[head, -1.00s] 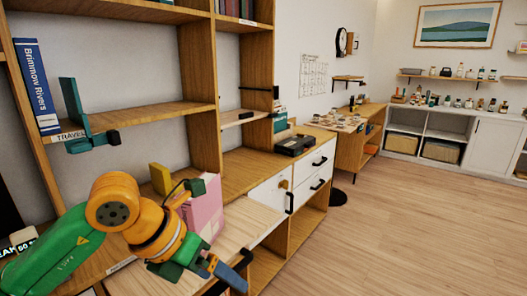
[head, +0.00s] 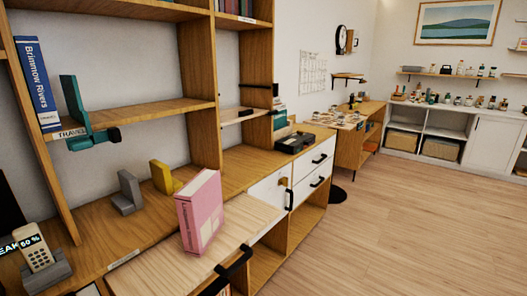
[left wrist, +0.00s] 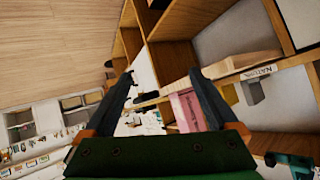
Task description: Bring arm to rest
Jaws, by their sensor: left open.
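My left arm is out of the head view. In the left wrist view my left gripper (left wrist: 161,75) is open, with two dark fingers spread apart and nothing between their tips. A pink book (head: 200,213) stands upright on the pulled-out wooden board (head: 170,262) in the head view, with no gripper on it. The pink book also shows in the left wrist view (left wrist: 184,112), beyond the fingers and partly covered by the right-hand one. My right gripper is in neither view.
A grey bookend (head: 128,192) and a yellow bookend (head: 163,178) stand behind the book. A cordless phone (head: 38,252) sits at the lower left. A blue book (head: 36,85) and a teal bookend (head: 82,120) are on the upper shelf. The floor (head: 400,220) at right is clear.

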